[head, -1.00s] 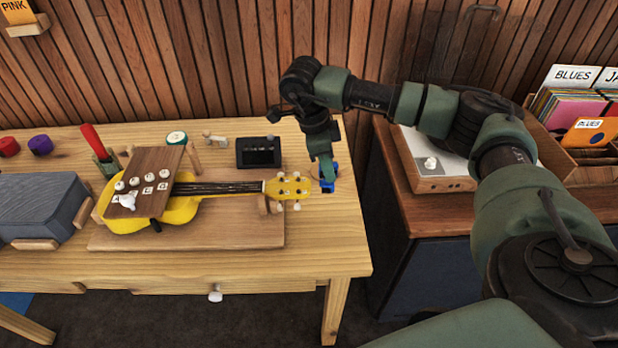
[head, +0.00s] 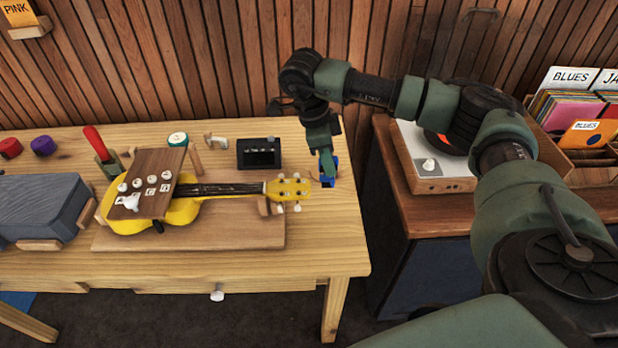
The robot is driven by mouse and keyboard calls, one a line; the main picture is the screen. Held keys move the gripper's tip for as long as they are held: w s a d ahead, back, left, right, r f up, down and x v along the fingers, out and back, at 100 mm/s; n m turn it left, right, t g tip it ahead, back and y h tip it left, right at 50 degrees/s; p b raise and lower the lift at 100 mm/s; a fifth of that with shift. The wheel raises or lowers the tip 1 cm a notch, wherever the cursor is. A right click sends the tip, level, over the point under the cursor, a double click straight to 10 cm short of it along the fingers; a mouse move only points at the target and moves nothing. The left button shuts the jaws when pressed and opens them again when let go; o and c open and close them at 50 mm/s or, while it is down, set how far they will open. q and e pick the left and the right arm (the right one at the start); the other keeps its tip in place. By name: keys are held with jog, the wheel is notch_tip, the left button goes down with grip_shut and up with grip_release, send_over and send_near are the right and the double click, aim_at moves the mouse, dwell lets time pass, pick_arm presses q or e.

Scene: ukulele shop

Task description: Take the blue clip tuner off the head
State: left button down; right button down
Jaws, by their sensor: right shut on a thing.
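The yellow ukulele (head: 182,211) lies on a wooden board, its head (head: 288,188) with white tuning pegs pointing right. The blue clip tuner (head: 327,181) is at my right gripper (head: 328,168), just right of the head's tip. My right gripper points down and is shut on the tuner, partly covering it. A narrow gap seems to show between tuner and head, but I cannot tell for sure whether they touch. My left gripper is not in view.
A wooden board (head: 130,240) bears the ukulele. A small black device (head: 259,153) stands behind the neck. A grey case (head: 38,207), a red-handled tool (head: 97,143) and round tins are at left. A record player (head: 430,165) stands right of the table.

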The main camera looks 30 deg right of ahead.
jog(key=shift+s+d+p+v, duration=0.15)
jog(key=shift+p+v, duration=0.4)
jog(key=shift+v, duration=0.3)
jog(key=shift+s+d+p+v, duration=0.1)
jog(key=shift+d+p+v, duration=0.1)
jog(key=shift+p+v, duration=0.5)
jog(key=shift+s+d+p+v, duration=0.15)
jog(key=shift+p+v, duration=0.25)
jog(key=shift+v, duration=0.55)
jog(key=shift+w+r, duration=0.1)
jog(key=shift+r, duration=0.2)
